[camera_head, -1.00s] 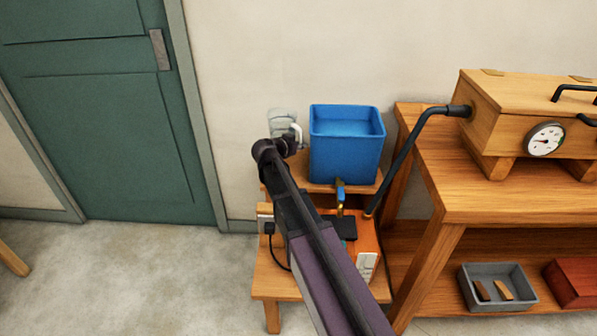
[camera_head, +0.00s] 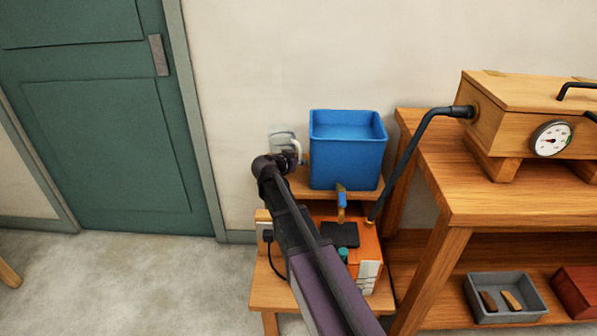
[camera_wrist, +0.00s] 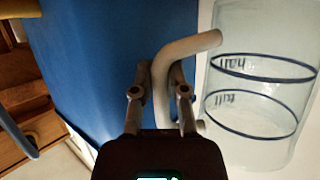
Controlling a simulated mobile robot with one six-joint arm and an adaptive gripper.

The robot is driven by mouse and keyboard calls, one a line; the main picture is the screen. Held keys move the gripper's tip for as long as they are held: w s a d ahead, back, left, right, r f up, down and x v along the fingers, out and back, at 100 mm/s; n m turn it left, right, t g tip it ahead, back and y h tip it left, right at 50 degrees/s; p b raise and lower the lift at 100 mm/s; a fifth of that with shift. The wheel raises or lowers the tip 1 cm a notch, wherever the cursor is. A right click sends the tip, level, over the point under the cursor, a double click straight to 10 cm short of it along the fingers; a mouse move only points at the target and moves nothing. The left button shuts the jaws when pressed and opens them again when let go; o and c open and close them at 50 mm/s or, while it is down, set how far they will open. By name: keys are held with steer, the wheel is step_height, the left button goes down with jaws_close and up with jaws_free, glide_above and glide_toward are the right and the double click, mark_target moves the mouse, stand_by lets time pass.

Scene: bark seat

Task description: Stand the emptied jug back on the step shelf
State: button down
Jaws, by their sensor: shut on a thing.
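The jug (camera_head: 281,138) is clear, with a pale handle, and sits left of the blue tank near the wall in the head view. In the wrist view the jug (camera_wrist: 260,105) shows dark "half" and "full" rings, and no liquid is evident. My gripper (camera_wrist: 161,76) is shut on the jug's handle (camera_wrist: 188,45), close beside the blue tank. The step shelf (camera_head: 306,184) is wooden, with its upper step under the tank and a lower step (camera_head: 271,291) in front. My arm hides the jug's base, so I cannot tell whether it touches the shelf.
The blue tank (camera_head: 347,150) with a tap fills much of the upper step. An orange unit (camera_head: 368,255) stands on the lower step. A black hose (camera_head: 398,160) runs from the wooden steam box (camera_head: 490,120) on the bench at right. Open floor lies left of the shelf.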

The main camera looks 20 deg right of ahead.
steer(key=shift+f+b, duration=1.85)
steer(key=shift+f, duration=0.1)
steer(key=shift+f, duration=0.15)
steer(key=c, duration=0.9)
jaws_free()
steer(key=shift+c, duration=0.2)
steer(key=shift+r, duration=0.2)
steer(key=shift+s+a+r, duration=0.1)
steer(key=shift+s+a+r+p, duration=0.2)
steer(key=shift+s+a+p, duration=0.05)
steer(key=shift+a+p, duration=0.1)
steer(key=p+v, duration=0.4)
steer(key=v, duration=0.6)
steer(key=shift+s+a, duration=0.25)
steer(key=shift+a, duration=0.05)
